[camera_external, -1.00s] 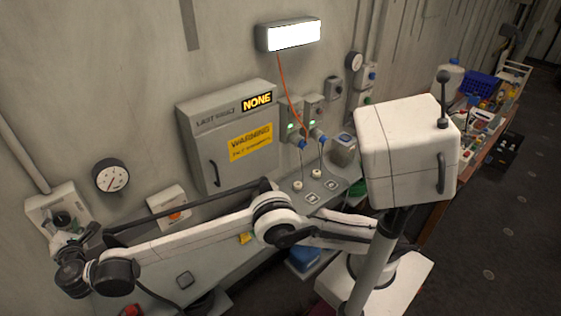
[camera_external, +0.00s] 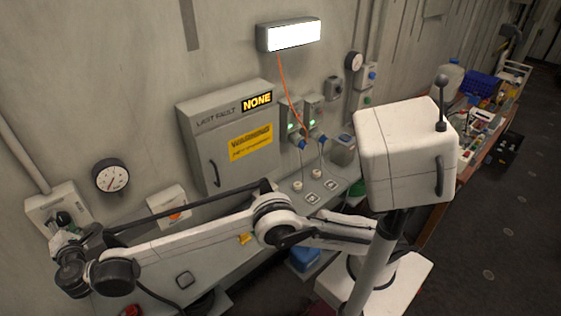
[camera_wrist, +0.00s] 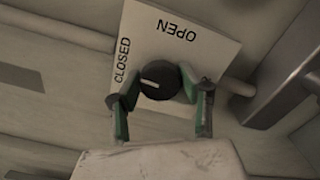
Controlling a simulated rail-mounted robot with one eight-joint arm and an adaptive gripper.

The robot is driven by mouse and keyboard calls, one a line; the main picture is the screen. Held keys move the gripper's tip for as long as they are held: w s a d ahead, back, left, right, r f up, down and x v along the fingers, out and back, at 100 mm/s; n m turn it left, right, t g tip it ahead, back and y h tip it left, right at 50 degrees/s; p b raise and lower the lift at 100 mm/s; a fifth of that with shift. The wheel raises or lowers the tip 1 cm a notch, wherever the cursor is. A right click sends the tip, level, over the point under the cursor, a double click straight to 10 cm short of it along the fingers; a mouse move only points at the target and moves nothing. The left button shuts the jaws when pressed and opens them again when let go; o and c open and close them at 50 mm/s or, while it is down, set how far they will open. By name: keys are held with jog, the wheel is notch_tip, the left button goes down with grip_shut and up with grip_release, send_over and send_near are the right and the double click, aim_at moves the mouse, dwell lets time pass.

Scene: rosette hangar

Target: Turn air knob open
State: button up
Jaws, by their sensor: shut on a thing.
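The air knob (camera_wrist: 160,81) is round and black with a white pointer line, on a white plate (camera_wrist: 200,50) marked OPEN and CLOSED. In the wrist view, the pointer lies toward the CLOSED side. My gripper (camera_wrist: 160,95) has its two green-padded fingers on either side of the knob, shut on it. In the external view, the knob's wall box (camera_external: 42,208) is at the far left, with my gripper (camera_external: 66,222) at its front. My gripper partly hides the knob there.
A round gauge (camera_external: 110,177) is on the wall above right of the knob. A small box with an orange part (camera_external: 170,207) and a grey cabinet showing NONE (camera_external: 225,140) are farther right. A pipe (camera_wrist: 60,28) runs behind the plate.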

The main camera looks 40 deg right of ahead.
jog(key=m+b, duration=0.2)
jog(key=m, duration=0.2)
jog(key=shift+f, duration=0.15)
jog(key=m+b, duration=0.1)
jog(key=m, duration=0.3)
jog(key=shift+m, duration=0.3)
jog(key=m+b, duration=0.1)
jog(key=m, duration=0.3)
jog(key=shift+m, duration=2.1)
jog(key=o, duration=1.2)
jog(key=shift+c, duration=0.2)
jog(key=s, duration=1.2)
jog(key=shift+a, duration=0.25)
